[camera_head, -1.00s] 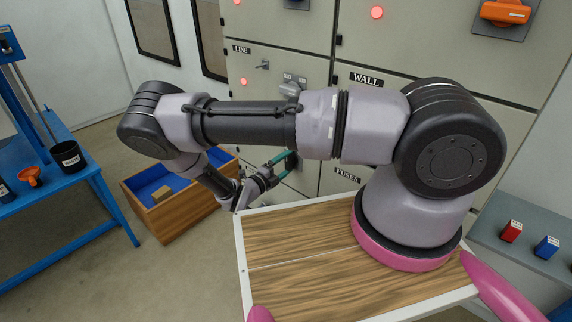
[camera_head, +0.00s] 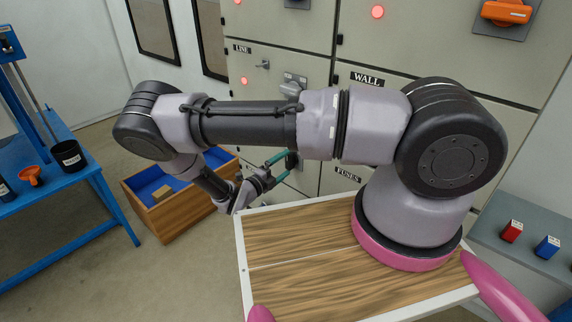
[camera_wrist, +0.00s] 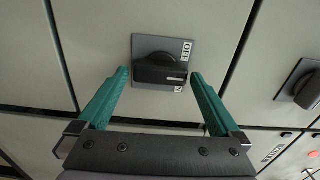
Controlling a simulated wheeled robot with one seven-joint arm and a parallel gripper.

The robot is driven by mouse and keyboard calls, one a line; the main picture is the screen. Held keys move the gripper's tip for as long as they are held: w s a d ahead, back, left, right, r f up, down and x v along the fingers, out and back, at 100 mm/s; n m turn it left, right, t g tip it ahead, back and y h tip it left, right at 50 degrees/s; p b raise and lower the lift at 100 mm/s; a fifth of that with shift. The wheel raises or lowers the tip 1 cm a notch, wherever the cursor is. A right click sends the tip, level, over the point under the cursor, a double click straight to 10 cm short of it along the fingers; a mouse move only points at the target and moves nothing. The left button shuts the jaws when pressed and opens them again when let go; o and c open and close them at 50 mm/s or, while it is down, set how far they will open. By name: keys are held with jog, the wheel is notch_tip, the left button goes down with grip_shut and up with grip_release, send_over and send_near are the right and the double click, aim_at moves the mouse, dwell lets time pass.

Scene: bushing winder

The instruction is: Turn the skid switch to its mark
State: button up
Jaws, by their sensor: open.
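A black rotary switch (camera_wrist: 160,69) on a grey square plate (camera_wrist: 143,45) shows in the wrist view, mounted on a pale cabinet door. Its bar handle lies crosswise in that picture. In the head view my gripper (camera_head: 283,168) is at the cabinet front, low in the middle, and the switch there is mostly hidden by the fingers. Whether this is the skid switch cannot be told.
Another switch (camera_wrist: 308,90) is at the right of the wrist view. The head view shows the LINE and WALL cabinet doors, an orange handle (camera_head: 505,12), a wooden box with blue lining (camera_head: 178,215), a blue bench (camera_head: 110,212) and a grey shelf (camera_head: 495,247).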

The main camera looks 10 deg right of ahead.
jog(key=v, duration=0.9)
jog(key=shift+a, duration=0.15)
jog(key=shift+s+r, duration=0.1)
